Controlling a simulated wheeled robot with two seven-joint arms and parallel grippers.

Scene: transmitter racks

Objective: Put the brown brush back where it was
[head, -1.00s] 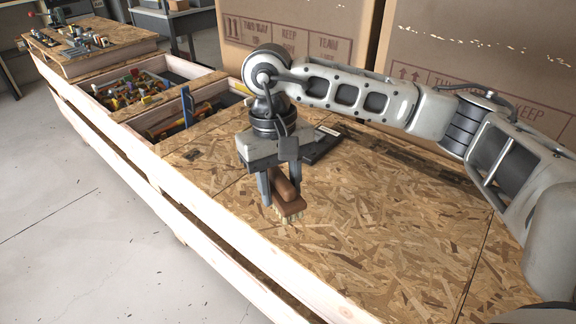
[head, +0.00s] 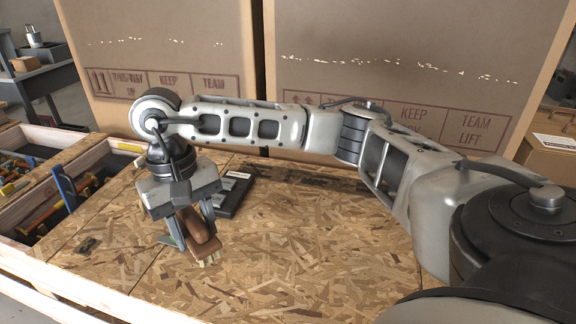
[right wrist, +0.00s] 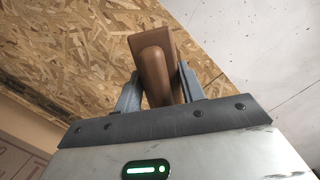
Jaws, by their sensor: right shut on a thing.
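The brown brush (head: 199,238) has a brown wooden body and pale bristles. My right gripper (head: 193,228) is shut on it in the head view, over the wooden board top (head: 300,255). The bristles point downward; I cannot tell whether they touch the board. In the right wrist view the brush (right wrist: 154,66) sits between the two grey fingers of the right gripper (right wrist: 157,88). My left gripper is not in view.
A black flat object with a white label (head: 234,192) lies on the board behind the gripper. Open bins with tools (head: 35,205) are at the left. Large cardboard boxes (head: 400,75) stand behind. The board's middle is clear.

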